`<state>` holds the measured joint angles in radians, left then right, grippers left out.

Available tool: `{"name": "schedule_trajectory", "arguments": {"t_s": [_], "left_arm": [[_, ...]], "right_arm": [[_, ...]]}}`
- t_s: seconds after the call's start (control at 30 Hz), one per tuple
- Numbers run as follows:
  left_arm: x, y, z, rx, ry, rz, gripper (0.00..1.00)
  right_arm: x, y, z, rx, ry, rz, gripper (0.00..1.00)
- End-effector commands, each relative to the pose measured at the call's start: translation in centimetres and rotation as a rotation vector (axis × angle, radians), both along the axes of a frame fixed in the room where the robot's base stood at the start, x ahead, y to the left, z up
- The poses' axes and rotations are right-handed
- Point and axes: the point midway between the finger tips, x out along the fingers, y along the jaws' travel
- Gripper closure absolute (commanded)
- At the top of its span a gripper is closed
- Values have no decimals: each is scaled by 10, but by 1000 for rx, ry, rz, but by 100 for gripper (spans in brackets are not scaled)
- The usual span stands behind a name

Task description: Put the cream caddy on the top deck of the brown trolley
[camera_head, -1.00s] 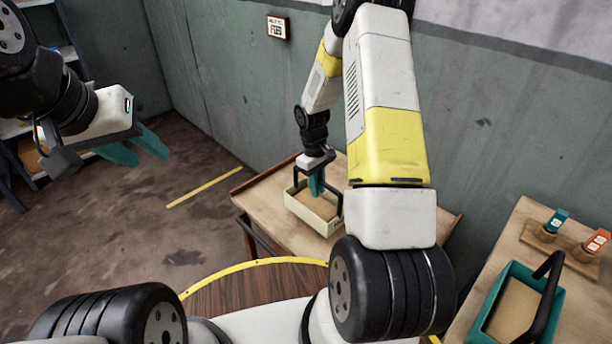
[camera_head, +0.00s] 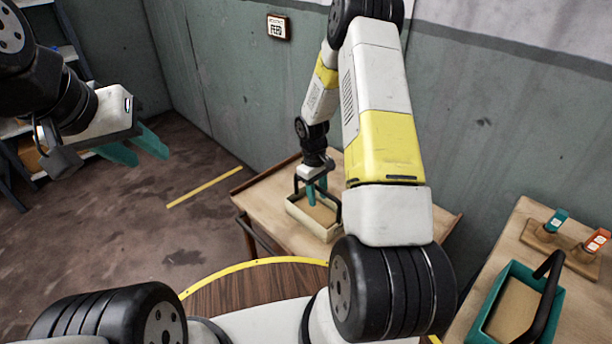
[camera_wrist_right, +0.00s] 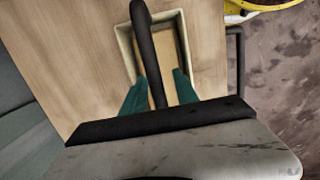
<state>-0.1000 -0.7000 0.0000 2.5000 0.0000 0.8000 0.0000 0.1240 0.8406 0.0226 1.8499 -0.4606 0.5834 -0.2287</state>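The cream caddy (camera_head: 296,213), an open box with a black handle, sits on the wooden top deck of the brown trolley (camera_head: 268,200) and appears to rest on it. In the right wrist view, the caddy (camera_wrist_right: 124,45) lies beyond the fingers, with its handle (camera_wrist_right: 147,45) running between them. My right gripper (camera_head: 316,191) is at the handle; its teal fingers are apart in the wrist view (camera_wrist_right: 160,90), with gaps beside the bar. My left gripper (camera_head: 135,148) is open and empty, high at the left. My right arm hides part of the trolley's right side.
A bench (camera_head: 581,318) at the right holds a teal caddy (camera_head: 479,318) with a black handle, and a wooden stand with teal (camera_head: 557,220) and orange (camera_head: 597,240) pieces. A wall is behind the trolley. The trolley deck left of the caddy is clear.

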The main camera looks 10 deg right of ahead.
Motion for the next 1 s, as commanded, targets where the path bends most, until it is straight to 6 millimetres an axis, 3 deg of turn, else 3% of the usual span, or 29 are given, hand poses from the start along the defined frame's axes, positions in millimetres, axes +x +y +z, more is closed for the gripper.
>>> {"name": "schedule_trajectory", "arguments": {"t_s": [0.2,0.33,0.73,1.0], "left_arm": [[0,0,0,0,0,0,62],[0,0,0,0,0,0,62],[0,0,0,0,0,0,62],[0,0,0,0,0,0,62]], "right_arm": [[0,0,1,1,-1,0,64],[2,0,12,0,-4,-1,64],[10,6,93,0,-5,-1,64],[12,8,124,1,-5,-3,64]]}}
